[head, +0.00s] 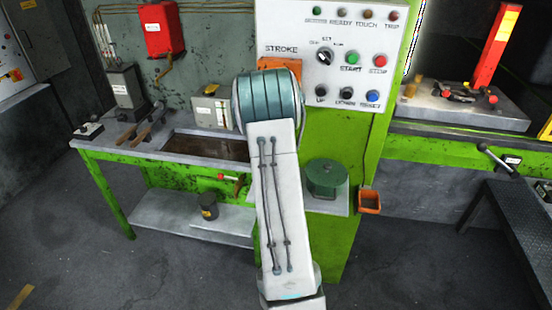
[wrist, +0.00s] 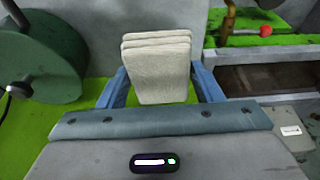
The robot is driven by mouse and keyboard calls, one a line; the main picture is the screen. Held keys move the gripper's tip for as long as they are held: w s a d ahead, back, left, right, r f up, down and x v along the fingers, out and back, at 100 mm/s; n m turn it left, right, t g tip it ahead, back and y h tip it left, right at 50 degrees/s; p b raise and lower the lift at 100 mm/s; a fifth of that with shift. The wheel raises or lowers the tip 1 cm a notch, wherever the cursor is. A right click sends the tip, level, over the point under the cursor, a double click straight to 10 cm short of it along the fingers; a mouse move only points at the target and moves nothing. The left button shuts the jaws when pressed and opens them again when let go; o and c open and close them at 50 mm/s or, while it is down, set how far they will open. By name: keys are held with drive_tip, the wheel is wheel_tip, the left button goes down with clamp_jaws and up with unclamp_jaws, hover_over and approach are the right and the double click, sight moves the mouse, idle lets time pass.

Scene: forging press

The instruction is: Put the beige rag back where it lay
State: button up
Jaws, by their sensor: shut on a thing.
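The beige rag (wrist: 157,88) is a folded, layered pad held upright between the two blue fingers of my gripper (wrist: 160,72) in the wrist view. My gripper is shut on it. In the head view, my own arm hides both the gripper and the rag. The place where the rag lay cannot be made out in these frames.
A green drum (head: 328,180) stands on a small shelf right of my arm; an orange bin (head: 369,200) hangs beside it. The green bench (head: 95,152) with a dark trough (head: 205,148) and red-knobbed lever (head: 237,182) is left. The control panel (head: 335,82) rises behind.

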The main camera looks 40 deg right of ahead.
wheel_tip(320, 180, down, 6)
drive_tip(key=b, duration=0.3)
drive_tip(key=shift+s+d+f, duration=0.1)
drive_tip(key=shift+f+b, duration=0.6)
drive_tip(key=shift+b, duration=0.15)
drive_tip(key=shift+s+f+b, duration=0.1)
drive_tip(key=shift+f+b, duration=0.3)
drive_tip(key=o, duration=1)
drive_tip(key=shift+r, duration=0.1)
